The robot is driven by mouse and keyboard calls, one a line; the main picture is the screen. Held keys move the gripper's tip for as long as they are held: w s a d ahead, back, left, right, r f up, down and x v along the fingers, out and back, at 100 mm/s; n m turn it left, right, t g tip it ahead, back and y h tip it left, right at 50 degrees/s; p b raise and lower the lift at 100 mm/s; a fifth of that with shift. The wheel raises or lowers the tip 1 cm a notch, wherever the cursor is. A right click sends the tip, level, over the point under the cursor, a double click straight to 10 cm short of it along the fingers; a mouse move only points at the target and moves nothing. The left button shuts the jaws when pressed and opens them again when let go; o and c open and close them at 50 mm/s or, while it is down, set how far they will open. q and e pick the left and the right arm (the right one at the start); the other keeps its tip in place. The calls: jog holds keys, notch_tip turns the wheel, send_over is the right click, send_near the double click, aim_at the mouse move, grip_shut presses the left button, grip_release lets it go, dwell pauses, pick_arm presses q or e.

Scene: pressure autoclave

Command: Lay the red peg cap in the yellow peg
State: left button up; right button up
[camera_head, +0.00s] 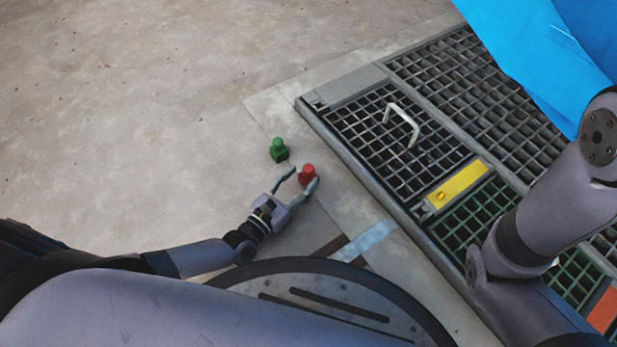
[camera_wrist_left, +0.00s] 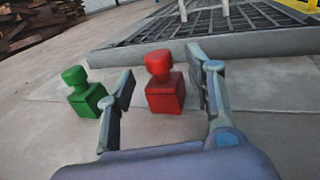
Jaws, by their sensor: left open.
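The red peg cap (camera_head: 307,173) is a small block with a round knob, standing on the concrete floor. In the left wrist view the red cap (camera_wrist_left: 165,88) stands between the two fingers, with visible gaps to both. My left gripper (camera_head: 302,181) is open around it, its fingers spread and empty. It also shows in the left wrist view (camera_wrist_left: 160,92). The yellow peg (camera_head: 440,196) appears to be the small yellow knob on the yellow plate (camera_head: 464,182) set in the grating. My right gripper is not in view; only part of my right arm shows.
A green cap (camera_head: 279,150) stands on the floor left of the red one; it also shows in the left wrist view (camera_wrist_left: 82,92). A raised grating (camera_head: 370,120) with a white handle (camera_head: 403,122) lies to the right. An orange plate (camera_head: 604,310) is at lower right. Blue sheeting (camera_head: 530,50) covers the upper right.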

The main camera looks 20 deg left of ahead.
aim_at(305, 174)
pick_arm(q)
jog(key=b+x, duration=0.1)
jog(key=x, duration=0.2)
jog(key=shift+w+d+b, duration=0.1)
jog(key=shift+w+b, duration=0.3)
jog(key=shift+w+d+r, duration=0.1)
jog(key=shift+w, duration=0.05)
jog(key=shift+c, duration=0.4)
grip_shut()
